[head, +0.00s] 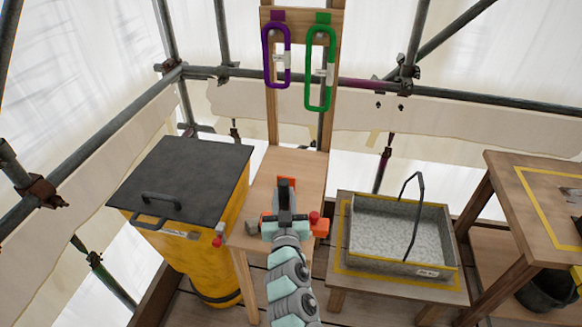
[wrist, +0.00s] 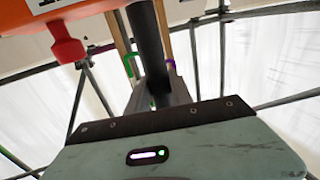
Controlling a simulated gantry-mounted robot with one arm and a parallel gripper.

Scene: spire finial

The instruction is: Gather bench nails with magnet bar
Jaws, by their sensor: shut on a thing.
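My gripper (head: 286,192) is shut on the dark handle of the orange magnet bar (head: 320,228), over the front of the wooden bench (head: 300,165). The bar has a red knob (head: 314,217) at its right in the head view. In the wrist view the orange bar (wrist: 85,17) and its red knob (wrist: 68,47) fill the top left, beside a dark upright cylinder. A small grey piece (head: 251,228) shows left of the gripper; I cannot tell what it is. No nails can be made out; my gripper and arm hide part of the bench.
A yellow bin (head: 205,270) with a closed black lid (head: 185,175) stands at left. At right, a grey tray (head: 444,268) with a tall handle sits on a low table (head: 345,280). Another wooden table (head: 510,185) is far right. Purple (head: 266,55) and green (head: 308,75) carabiners hang behind.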

